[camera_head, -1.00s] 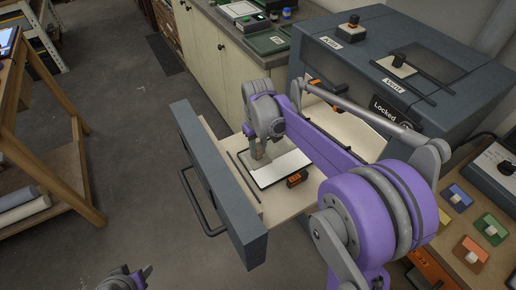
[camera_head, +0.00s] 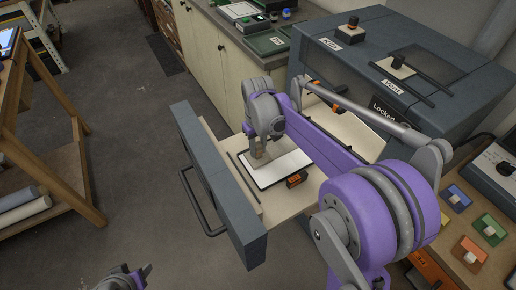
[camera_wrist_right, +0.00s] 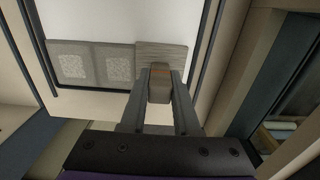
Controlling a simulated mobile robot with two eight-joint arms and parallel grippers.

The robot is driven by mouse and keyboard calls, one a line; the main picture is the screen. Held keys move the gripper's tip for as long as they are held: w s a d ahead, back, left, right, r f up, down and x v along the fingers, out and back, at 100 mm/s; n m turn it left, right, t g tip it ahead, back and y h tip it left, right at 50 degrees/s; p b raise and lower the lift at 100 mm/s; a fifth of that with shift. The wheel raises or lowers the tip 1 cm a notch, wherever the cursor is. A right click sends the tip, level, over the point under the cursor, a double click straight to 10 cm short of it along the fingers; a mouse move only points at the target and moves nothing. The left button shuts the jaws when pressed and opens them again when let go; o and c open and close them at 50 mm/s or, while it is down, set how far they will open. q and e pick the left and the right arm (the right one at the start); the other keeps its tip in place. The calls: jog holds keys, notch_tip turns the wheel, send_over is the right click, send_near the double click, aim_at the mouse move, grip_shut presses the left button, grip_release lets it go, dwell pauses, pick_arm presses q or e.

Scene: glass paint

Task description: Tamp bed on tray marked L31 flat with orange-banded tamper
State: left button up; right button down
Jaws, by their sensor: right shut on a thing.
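My right gripper (camera_head: 262,146) is shut on the brownish handle of a tamper (camera_wrist_right: 160,82). The tamper's grey square foot (camera_wrist_right: 163,49) is over the pale tray (camera_head: 285,171), close to its left end in the head view; I cannot tell if it touches. Two grey squares with speckled pale centres (camera_wrist_right: 68,67) (camera_wrist_right: 114,66) lie in a row beside the foot in the wrist view. No orange band is clear on the handle. An orange tag (camera_head: 296,181) sits at the tray's front edge, its marking unreadable. My left gripper (camera_head: 143,271) is at the bottom edge, its jaws unclear.
The tray lies in a pulled-out drawer with a grey front (camera_head: 220,190) and dark handle. A grey cabinet (camera_head: 430,60) with "Locked" on it stands behind. Coloured blocks (camera_head: 470,225) lie on a bench at right.

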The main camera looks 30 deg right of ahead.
jog(key=shift+r, duration=0.6)
jog(key=shift+w, duration=0.1)
jog(key=shift+d, duration=0.1)
jog(key=shift+w+d, duration=0.2)
jog(key=shift+d, duration=2.8)
jog(key=shift+f, duration=0.15)
jog(key=shift+f+b, duration=0.35)
jog(key=shift+f, duration=0.35)
jog(key=shift+f, duration=0.3)
jog(key=shift+r, duration=0.15)
